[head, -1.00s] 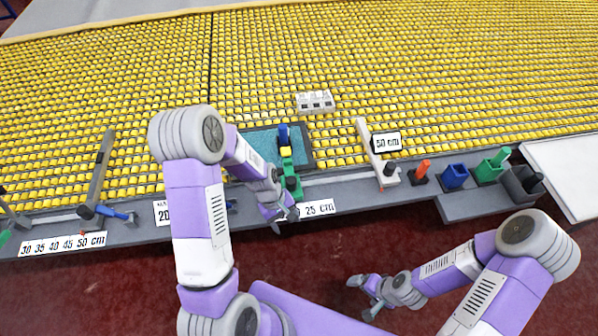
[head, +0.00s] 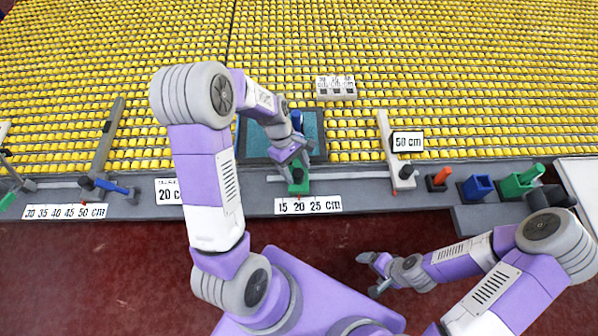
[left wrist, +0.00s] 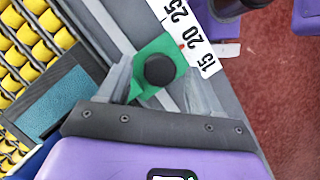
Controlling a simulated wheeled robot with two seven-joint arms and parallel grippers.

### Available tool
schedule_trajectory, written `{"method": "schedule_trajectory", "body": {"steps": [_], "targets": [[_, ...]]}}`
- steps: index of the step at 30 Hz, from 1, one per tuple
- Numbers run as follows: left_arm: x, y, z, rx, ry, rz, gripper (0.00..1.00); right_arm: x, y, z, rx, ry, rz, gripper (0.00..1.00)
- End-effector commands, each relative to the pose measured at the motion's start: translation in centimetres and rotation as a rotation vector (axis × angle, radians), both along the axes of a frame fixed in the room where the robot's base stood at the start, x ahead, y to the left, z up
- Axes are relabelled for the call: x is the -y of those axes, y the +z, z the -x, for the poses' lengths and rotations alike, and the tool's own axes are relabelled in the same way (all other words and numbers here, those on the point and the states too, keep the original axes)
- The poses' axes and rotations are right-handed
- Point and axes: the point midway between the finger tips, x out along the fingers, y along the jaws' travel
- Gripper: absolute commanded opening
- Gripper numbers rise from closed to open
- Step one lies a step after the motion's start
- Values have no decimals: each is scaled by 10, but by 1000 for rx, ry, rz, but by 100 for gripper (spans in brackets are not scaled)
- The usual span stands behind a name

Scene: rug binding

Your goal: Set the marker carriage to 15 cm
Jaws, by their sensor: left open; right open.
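The green marker carriage (head: 299,188) sits on the rail above the white 15–20–25 cm scale (head: 308,206). In the left wrist view the green carriage (left wrist: 150,50) carries a round black knob (left wrist: 159,71). A small red mark at its edge lies near the 20 on the scale (left wrist: 187,33). My left gripper (head: 297,166) is over the carriage. In the left wrist view its open fingers stand on either side of the knob, with no clear grip on it. My right gripper (head: 374,274) is open and empty, low over the red floor, away from the rail.
A blue-green pad (head: 314,132) lies behind the carriage. A white arm with a 50 cm sign (head: 407,142) stands to the right.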

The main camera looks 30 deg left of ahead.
Motion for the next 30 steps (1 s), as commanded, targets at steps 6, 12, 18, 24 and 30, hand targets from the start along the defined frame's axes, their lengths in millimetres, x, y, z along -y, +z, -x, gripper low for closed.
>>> {"method": "schedule_trajectory", "body": {"steps": [6,12,18,24,30], "targets": [[7,-20,2,0,1,0,65,0,-5,0,1,0,0,92],[9,-22,2,1,0,-1,65,0,-5,0,1,0,0,92],[8,-22,2,2,-1,-1,49,0,-5,0,1,0,0,92],[8,-22,2,2,-1,-1,19,0,-5,0,1,0,0,92],[8,-22,2,2,-1,-1,0,0,-5,0,1,0,0,92]]}}
